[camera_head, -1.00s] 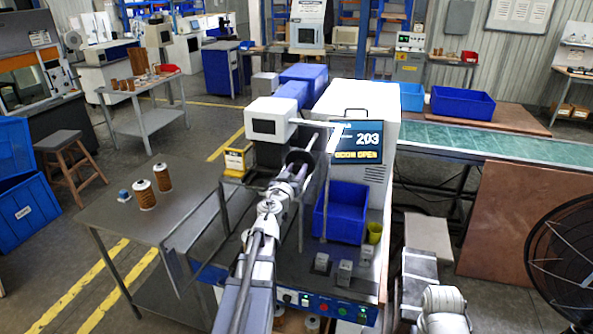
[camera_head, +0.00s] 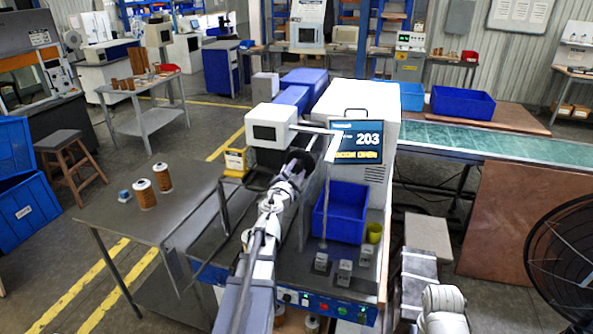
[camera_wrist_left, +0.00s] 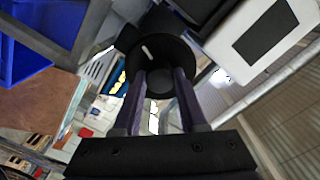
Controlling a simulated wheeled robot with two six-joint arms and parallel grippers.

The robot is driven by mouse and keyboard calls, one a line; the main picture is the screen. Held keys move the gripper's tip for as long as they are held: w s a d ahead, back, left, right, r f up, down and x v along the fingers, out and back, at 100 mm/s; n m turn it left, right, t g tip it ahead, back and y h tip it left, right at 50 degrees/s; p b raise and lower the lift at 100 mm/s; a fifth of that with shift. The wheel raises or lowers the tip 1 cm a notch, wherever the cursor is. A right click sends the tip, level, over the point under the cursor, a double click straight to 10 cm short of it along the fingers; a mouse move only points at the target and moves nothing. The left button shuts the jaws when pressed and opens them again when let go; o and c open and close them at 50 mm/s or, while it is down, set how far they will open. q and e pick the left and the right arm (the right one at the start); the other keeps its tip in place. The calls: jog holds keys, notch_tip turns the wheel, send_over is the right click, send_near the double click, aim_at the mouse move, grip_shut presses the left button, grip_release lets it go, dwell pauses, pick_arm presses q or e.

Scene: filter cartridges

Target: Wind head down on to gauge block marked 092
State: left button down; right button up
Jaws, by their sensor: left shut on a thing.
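The press has a white head unit (camera_head: 270,130) with a white bar reaching right from it. A thin upright rod (camera_head: 326,205) hangs below the bar. Three small grey gauge blocks, left (camera_head: 321,262), middle (camera_head: 345,270) and right (camera_head: 366,256), stand on the machine's base; their markings are too small to read. My left gripper (camera_head: 297,166) is at the dark part under the head unit. In the left wrist view its two fingers (camera_wrist_left: 160,90) are shut on a black round knob (camera_wrist_left: 165,50). The right gripper is not in view.
A screen (camera_head: 357,146) shows 203. A blue bin (camera_head: 341,212) and a yellow-green cup (camera_head: 374,233) stand behind the blocks. A fan (camera_head: 563,255) is at far right.

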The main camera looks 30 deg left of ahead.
pick_arm(q)
jog(key=m, duration=1.3)
jog(key=shift+m, duration=0.3)
jog(key=m, duration=0.7)
jog(key=shift+d+y, duration=0.1)
jog(key=shift+y, duration=0.2)
jog(key=m, duration=0.6)
jog(key=shift+b, duration=0.3)
jog(key=shift+m, duration=0.3)
jog(key=shift+c, duration=2.2)
grip_release()
jog(key=shift+s, duration=0.1)
jog(key=v, duration=0.7)
jog(key=shift+s, duration=0.35)
